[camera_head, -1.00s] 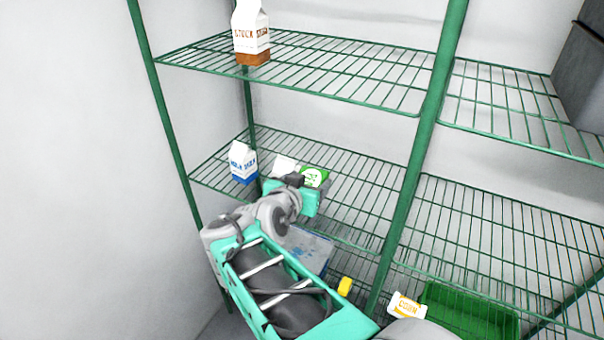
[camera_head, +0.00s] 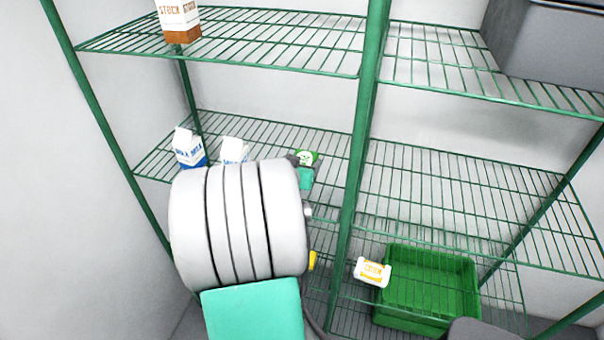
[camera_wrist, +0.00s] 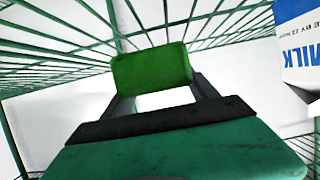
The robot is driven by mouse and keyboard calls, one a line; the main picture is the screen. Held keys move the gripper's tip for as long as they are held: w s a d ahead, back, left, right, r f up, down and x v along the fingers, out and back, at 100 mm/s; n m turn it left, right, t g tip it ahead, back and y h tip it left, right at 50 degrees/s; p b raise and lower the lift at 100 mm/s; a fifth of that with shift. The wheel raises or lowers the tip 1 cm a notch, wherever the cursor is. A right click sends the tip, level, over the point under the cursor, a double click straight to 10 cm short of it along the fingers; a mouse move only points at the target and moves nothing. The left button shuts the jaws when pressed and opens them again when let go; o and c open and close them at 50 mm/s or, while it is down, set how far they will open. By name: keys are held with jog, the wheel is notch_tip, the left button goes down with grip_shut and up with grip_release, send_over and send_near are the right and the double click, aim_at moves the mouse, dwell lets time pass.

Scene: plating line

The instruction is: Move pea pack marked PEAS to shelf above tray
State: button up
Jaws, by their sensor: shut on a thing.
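The pea pack (camera_head: 308,156), green with a white label, is in my gripper (camera_head: 299,160). Its lettering is too small to read. In the wrist view my gripper (camera_wrist: 162,98) is shut on the pack (camera_wrist: 152,66), which shows as a plain green block between the fingers. In the head view the pack appears over the middle wire shelf (camera_head: 440,185), left of the green post. I cannot tell whether it touches the wires. My arm hides much of the lower left, and no tray is clearly visible there.
A blue-and-white milk carton (camera_head: 188,148) and another white carton (camera_head: 235,150) stand left of the pack. A brown-and-white stock carton (camera_head: 180,18) is on the top shelf. A green tub (camera_head: 430,290) and an orange-lettered pack (camera_head: 372,271) are lower right. The middle shelf's right bay is empty.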

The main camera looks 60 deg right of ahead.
jog(key=shift+d+f+b, duration=0.15)
jog(key=shift+f+b, duration=0.25)
jog(key=shift+f, duration=1.15)
jog(key=shift+f, duration=0.25)
jog(key=o, duration=1.9)
jog(key=shift+r, duration=0.15)
